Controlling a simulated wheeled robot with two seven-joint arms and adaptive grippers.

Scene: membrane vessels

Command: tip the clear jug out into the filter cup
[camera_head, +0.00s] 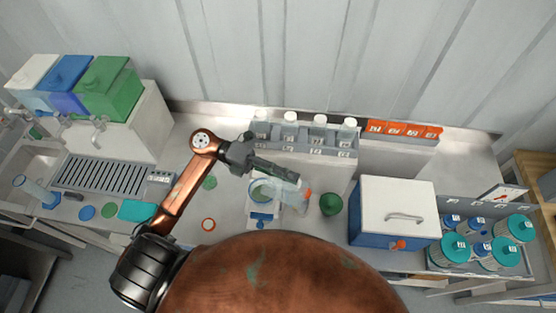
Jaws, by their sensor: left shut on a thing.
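My left gripper (290,175) reaches in from the left over the bench and is shut on the clear jug (299,196). The jug is see-through with an orange patch at its right side. It is held at the fingertips, and its exact tilt is hard to tell. The filter cup (262,191) looks pale and round with a greenish inside. It stands on a white and blue device (263,216), just left of the jug and partly under the gripper. Whether jug and cup touch cannot be told. My right gripper is not in view.
A grey rack (300,144) of white-capped bottles stands behind. A green cup (331,204) and a blue and white box (396,205) are to the right, with teal-lidded jars (455,249) beyond. A drain grate (106,175) lies left. Bench space left of the device is mostly clear.

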